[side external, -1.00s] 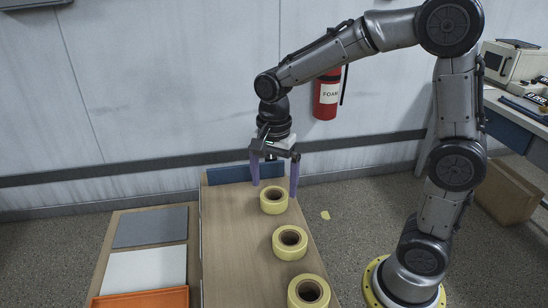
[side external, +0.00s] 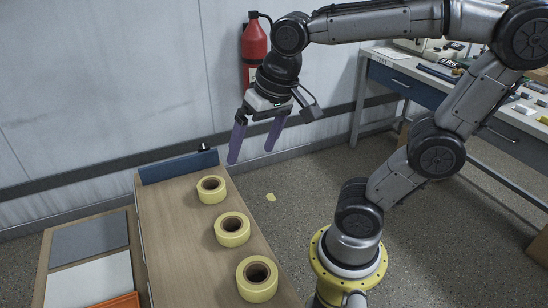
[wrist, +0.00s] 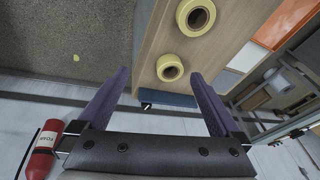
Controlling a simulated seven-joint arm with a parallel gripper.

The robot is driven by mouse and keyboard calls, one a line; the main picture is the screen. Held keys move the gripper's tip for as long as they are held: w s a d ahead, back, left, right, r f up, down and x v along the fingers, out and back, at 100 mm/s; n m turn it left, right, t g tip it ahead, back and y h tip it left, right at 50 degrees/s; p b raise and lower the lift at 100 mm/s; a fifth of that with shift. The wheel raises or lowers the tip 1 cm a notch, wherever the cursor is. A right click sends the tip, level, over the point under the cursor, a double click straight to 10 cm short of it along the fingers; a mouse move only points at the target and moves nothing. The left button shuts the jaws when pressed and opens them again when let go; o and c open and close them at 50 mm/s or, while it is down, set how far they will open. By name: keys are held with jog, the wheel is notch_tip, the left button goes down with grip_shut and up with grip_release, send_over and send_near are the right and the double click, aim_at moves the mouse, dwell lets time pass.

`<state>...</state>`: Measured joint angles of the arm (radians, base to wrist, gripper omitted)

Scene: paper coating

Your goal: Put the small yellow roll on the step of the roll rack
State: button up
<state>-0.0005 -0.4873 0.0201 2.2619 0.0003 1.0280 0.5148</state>
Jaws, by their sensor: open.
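Three yellow rolls with brown cores stand in a row on the wooden bench top: a far roll (side external: 212,197), a middle roll (side external: 233,238) and a near roll (side external: 258,292). The far one looks smallest, but distance may explain this. My gripper (side external: 251,155) is open and empty, raised beyond the far roll and to its right. In the wrist view, my spread purple fingers (wrist: 160,75) point toward the bench end, with one roll (wrist: 162,66) near and another (wrist: 182,14) beyond. I cannot clearly identify the roll rack or its step.
A blue strip (side external: 178,167) edges the bench's far end. Grey and white sheets (side external: 90,240) and an orange tray (side external: 122,301) lie to the left. A fire extinguisher (side external: 254,45) hangs on the wall. In the wrist view, a white roll (wrist: 255,99) sits among frames at right.

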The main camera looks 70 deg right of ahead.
jog(key=s+n, duration=0.1)
jog(key=n, duration=0.1)
jog(key=s+f+n+t, duration=0.1)
jog(key=s+n, duration=0.1)
jog(key=s+f+n+t, duration=0.1)
jog(key=s, duration=0.1)
jog(key=shift+f+n, duration=0.2)
jog(key=shift+n, duration=0.2)
